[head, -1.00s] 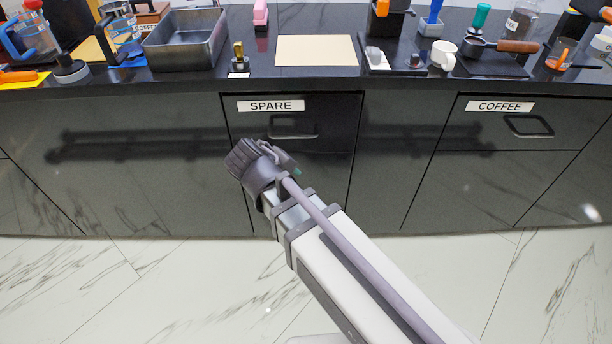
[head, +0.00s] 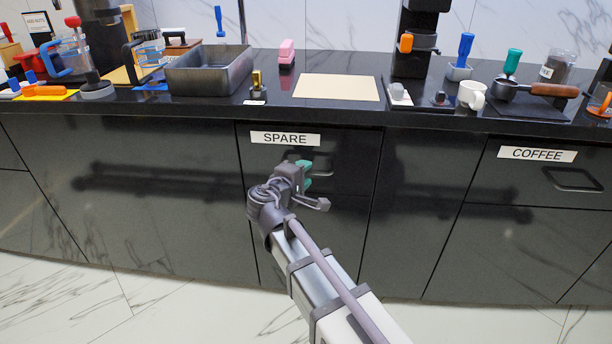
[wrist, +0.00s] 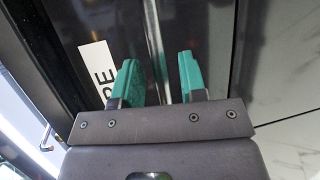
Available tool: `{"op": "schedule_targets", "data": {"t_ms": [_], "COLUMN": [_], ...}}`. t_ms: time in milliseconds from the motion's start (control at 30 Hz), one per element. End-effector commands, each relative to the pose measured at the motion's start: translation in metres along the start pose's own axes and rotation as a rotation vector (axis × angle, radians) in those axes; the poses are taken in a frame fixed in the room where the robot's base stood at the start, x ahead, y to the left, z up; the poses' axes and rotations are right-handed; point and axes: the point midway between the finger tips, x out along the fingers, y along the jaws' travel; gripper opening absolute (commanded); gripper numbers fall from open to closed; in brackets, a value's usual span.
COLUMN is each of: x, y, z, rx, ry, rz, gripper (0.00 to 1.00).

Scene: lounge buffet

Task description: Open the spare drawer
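The spare drawer (head: 350,150) is a dark glossy front under the counter, with a white SPARE label (head: 285,138). It looks shut. Part of the label (wrist: 98,72) shows just left of the fingers.
The coffee drawer (head: 535,170) is to the right and looks shut. The black counter (head: 210,110) above holds a metal tray (head: 210,72), a beige mat (head: 336,87), a white mug (head: 471,94) and several tools. The marble floor (head: 120,300) in front looks clear.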

Motion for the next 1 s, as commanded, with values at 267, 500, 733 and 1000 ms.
{"op": "schedule_targets", "data": {"t_ms": [267,500,733,1000], "x": [0.0148,0.0144,0.0143,0.0143], "y": [0.0001,0.0001,0.0001,0.0000], "z": [0.0003,0.0004,0.0004,0.0003], "rx": [0.000,0.000,0.000,0.000], "ry": [0.000,0.000,0.000,0.000], "rz": [0.000,-0.001,-0.001,-0.001], "gripper": [0.39,0.25,0.03,0.00]}}
